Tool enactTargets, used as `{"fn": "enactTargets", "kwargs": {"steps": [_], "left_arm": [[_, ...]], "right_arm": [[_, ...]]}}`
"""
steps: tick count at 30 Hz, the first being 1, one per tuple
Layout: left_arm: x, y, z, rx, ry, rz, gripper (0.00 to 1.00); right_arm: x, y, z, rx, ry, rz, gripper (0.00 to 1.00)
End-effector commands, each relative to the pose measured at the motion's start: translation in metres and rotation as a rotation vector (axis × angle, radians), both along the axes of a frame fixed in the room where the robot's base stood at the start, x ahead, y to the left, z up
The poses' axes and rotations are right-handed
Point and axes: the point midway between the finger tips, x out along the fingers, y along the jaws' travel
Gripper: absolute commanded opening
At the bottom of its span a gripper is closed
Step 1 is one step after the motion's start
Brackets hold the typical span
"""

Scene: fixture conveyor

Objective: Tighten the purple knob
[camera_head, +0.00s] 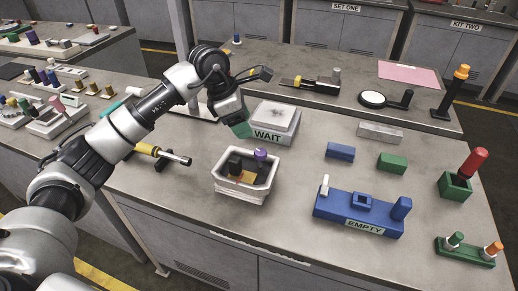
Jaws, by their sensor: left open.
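The purple knob (261,154) sits at the back of a dark fixture inside a white tray (240,196) on the middle table. The fixture also has dark blocks and a yellow-orange part. My left gripper (238,124) is open and points down, above and behind the tray, to the upper left of the knob and apart from it. My right gripper is not in view.
The white WAIT box (274,123) stands behind the tray. A blue EMPTY fixture (337,217) stands to the right. A yellow-handled tool (162,154) lies to the left. Blue (340,152) and green (391,162) blocks lie at right. The table front is clear.

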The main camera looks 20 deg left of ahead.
Motion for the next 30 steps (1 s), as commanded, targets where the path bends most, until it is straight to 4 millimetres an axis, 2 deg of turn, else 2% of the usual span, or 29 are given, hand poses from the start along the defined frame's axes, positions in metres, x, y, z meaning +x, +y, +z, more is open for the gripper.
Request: {"fn": "enactTargets", "kwargs": {"steps": [12,16,21,30], "left_arm": [[0.010,-0.027,-0.066,-0.006,0.006,-0.002,0.60],[0.013,-0.033,-0.083,-0.006,0.004,-0.001,0.60],[0.015,-0.037,-0.094,-0.005,0.002,-0.002,0.60],[0.015,-0.038,-0.096,-0.006,0.001,-0.002,0.59]], "right_arm": [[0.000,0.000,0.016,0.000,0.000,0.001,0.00],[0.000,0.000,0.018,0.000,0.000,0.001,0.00],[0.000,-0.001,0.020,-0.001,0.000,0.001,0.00],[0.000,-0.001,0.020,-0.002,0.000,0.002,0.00]]}}
